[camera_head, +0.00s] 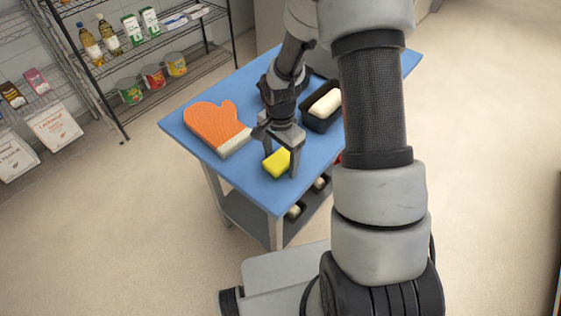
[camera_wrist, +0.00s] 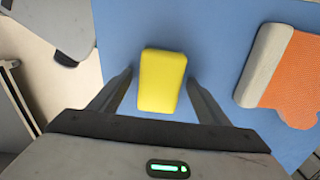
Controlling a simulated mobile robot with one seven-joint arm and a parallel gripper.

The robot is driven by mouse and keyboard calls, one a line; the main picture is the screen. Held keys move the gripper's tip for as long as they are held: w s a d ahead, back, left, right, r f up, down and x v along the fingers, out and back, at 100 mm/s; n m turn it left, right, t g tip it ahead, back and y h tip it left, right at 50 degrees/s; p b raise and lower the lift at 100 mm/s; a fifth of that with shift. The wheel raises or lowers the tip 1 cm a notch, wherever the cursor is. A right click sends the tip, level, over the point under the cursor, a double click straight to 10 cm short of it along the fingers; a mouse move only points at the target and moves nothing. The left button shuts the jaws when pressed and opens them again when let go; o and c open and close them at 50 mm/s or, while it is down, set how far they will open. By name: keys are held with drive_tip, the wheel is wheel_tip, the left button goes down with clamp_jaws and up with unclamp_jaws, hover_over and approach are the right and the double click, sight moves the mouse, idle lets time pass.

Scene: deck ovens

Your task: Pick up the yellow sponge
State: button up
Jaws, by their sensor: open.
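The yellow sponge (camera_head: 277,162) lies on the blue top of a cart near its front corner. In the wrist view the sponge (camera_wrist: 161,80) is a rounded block just ahead of and between the finger lines. My gripper (camera_head: 277,158) is open and empty, pointing down over the sponge with one finger to each side. In the wrist view my gripper (camera_wrist: 160,85) shows both fingers apart, with blue surface visible between each finger and the sponge. I cannot tell the exact height of the fingertips above the cart top.
An orange oven mitt (camera_head: 214,127) with a pale cuff lies left of the sponge on the cart top (camera_head: 190,145). A black loaf pan (camera_head: 318,122) with pale dough stands behind, to the right. More pans sit on the lower shelf. A wire rack (camera_head: 150,60) with goods stands back left.

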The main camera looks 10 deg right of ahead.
sight(281, 158)
drive_tip(key=c, duration=1.1)
wheel_tip(281, 158, up, 10)
drive_tip(key=shift+r, duration=0.1)
drive_tip(key=shift+c, duration=0.2)
drive_tip(key=o, duration=0.5)
drive_tip(key=c, duration=0.4)
